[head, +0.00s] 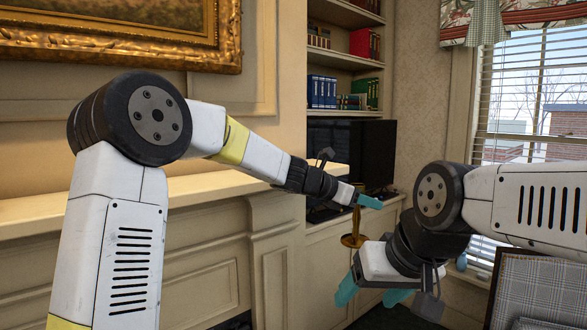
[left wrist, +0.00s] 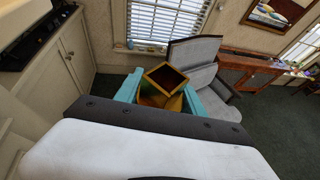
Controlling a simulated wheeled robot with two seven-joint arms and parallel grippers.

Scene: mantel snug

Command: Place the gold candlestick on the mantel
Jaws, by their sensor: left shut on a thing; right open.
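The gold candlestick (head: 355,225) hangs upright in my left gripper (head: 363,199), its round base downward. In the left wrist view, the candlestick's square open top (left wrist: 165,78) shows between the teal fingers of my left gripper (left wrist: 162,94), which is shut on it. It is to the right of the right end of the cream mantel (head: 225,183), apart from it. My left forearm crosses in front of part of the mantel. My right gripper (head: 372,292) is open and empty, lower and nearer, with its fingers pointing down.
A gold picture frame (head: 120,50) hangs above the mantel. A black television (head: 370,140) stands on a low cabinet (head: 325,240) behind the candlestick, under bookshelves. A grey chair (left wrist: 195,52) stands beyond in the left wrist view. The visible mantel top looks clear.

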